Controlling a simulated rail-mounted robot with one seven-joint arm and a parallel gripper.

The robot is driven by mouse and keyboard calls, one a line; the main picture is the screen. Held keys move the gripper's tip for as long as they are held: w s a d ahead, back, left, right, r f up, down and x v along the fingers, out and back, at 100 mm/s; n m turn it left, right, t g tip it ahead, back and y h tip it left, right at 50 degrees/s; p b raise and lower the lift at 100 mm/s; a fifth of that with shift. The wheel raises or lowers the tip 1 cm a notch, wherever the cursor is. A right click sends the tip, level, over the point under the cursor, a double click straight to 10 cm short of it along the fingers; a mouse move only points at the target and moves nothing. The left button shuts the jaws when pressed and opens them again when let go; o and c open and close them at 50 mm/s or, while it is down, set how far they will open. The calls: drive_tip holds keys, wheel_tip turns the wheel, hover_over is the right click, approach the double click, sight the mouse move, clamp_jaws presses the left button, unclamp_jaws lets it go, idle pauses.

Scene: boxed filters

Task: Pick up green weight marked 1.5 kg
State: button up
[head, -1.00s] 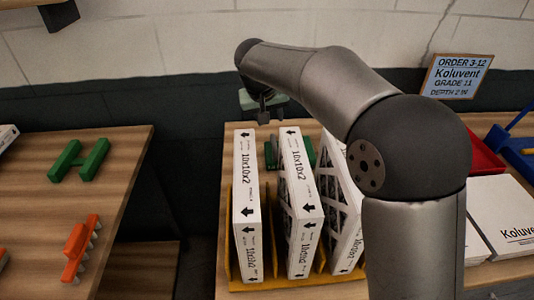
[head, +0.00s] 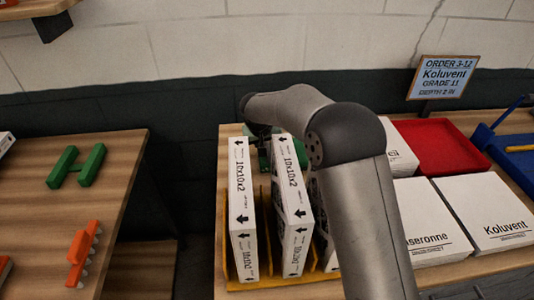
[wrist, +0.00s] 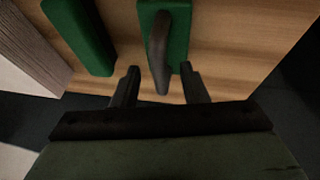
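In the wrist view a green block (wrist: 180,45) with a dark upright handle (wrist: 160,50) lies on the wooden table. A second green block (wrist: 78,38) lies to its left; I cannot tell whether the two are joined. No 1.5 kg marking is readable. My gripper (wrist: 160,80) is open, its two fingers on either side of the handle's near end, with nothing clamped. In the head view my gripper is mostly hidden behind my arm and the boxes, and green parts (head: 263,158) show behind the filter boxes.
White filter boxes marked 10x10x2 (head: 242,210) stand upright in a yellow rack (head: 245,286) close in front of the gripper. To the right are flat Koluvent boxes (head: 485,208), a red tray (head: 440,147) and an order sign (head: 443,78). An orange piece (head: 82,252) lies left.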

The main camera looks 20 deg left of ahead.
drive_tip(key=shift+w+f, duration=0.1)
drive_tip(key=shift+f, duration=0.05)
drive_tip(key=shift+c, duration=0.3)
clamp_jaws()
idle(1.0)
drive_tip(key=shift+a+r, duration=0.1)
drive_tip(key=shift+r, duration=0.15)
